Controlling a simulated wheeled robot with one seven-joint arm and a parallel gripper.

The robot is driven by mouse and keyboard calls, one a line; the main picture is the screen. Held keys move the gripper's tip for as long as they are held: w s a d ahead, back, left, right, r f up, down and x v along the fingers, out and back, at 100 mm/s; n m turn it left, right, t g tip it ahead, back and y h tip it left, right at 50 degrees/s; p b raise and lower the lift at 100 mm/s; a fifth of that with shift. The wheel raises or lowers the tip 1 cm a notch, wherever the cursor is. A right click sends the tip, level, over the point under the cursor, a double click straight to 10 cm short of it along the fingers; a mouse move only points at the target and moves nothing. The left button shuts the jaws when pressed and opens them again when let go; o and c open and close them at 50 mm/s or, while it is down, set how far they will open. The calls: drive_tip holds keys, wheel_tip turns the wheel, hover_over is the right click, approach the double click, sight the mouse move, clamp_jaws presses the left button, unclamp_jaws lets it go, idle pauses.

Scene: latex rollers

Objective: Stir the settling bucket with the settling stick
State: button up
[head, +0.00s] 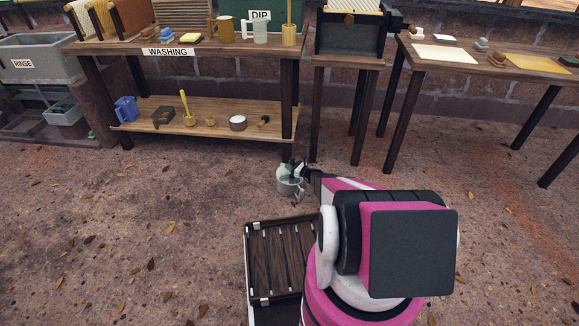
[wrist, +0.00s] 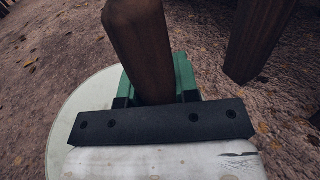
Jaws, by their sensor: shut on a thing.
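The settling bucket (head: 289,189) is a small pale grey-green pail standing on the ground in front of the washing table. In the wrist view a pale round shape (wrist: 78,112), which looks like the bucket, lies beneath and to the left of my gripper. My gripper (head: 296,172) is over the bucket. In the wrist view its green fingers (wrist: 156,88) are shut on a dark brown wooden stick (wrist: 138,45), which appears to be the settling stick. The stick's lower end is hidden behind the gripper, so I cannot tell how deep it reaches.
The washing table (head: 180,47) with a loaded lower shelf (head: 215,133) stands just behind the bucket. A dark table leg (wrist: 258,40) is close on the right in the wrist view. A slatted wooden deck (head: 281,250) lies in front. Leafy ground at left is clear.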

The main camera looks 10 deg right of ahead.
wheel_tip(320, 180, up, 14)
drive_tip(key=shift+d, duration=0.25)
idle(1.3)
drive_tip(key=shift+w, duration=0.1)
idle(0.3)
drive_tip(key=shift+r, duration=2)
